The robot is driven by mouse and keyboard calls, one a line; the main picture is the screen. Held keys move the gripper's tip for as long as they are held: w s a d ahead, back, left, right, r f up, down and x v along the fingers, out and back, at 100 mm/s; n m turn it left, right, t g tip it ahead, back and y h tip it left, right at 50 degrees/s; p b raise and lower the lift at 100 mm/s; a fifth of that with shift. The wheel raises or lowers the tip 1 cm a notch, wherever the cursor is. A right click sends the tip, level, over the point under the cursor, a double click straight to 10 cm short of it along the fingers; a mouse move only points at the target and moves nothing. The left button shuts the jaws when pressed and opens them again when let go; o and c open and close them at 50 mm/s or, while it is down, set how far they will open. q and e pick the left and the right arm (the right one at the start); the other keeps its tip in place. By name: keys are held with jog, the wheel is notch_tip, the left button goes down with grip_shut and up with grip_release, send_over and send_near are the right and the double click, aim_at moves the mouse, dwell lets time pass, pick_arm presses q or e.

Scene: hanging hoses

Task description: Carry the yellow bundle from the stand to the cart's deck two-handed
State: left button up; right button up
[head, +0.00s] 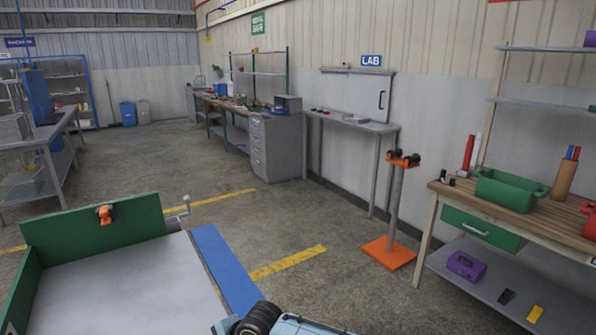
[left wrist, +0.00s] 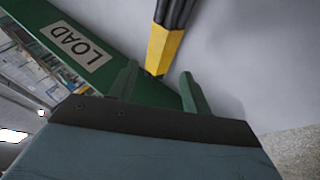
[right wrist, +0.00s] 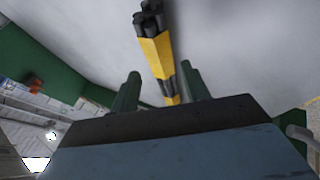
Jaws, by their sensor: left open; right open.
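The yellow bundle is several dark hoses with yellow wraps. In the left wrist view its yellow wrap (left wrist: 164,50) is just beyond my left gripper (left wrist: 158,85), whose fingers are apart. In the right wrist view the bundle (right wrist: 156,54) runs down between the spread fingers of my right gripper (right wrist: 160,85). The bundle appears to lie on the cart's grey deck (head: 120,285); exact contact is unclear. The head view shows neither the bundle nor my fingertips. The orange stand (head: 395,205) at the right has an empty top with black pieces.
The cart has green walls (head: 92,232), with a LOAD label (left wrist: 84,47) in the left wrist view. A blue strip (head: 225,265) edges the deck. A workbench (head: 437,190) with a green bin (head: 508,190) stands at the right. Open floor lies between cart and stand.

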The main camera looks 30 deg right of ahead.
pick_arm(q)
jog(key=o, duration=0.5)
jog(key=shift+c, duration=0.2)
pick_arm(e)
jog(key=o, duration=0.6)
jog(key=shift+c, duration=0.2)
jog(key=shift+r, duration=0.1)
pick_arm(q)
notch_tip(320, 180, up, 14)
pick_arm(e)
notch_tip(320, 180, up, 14)
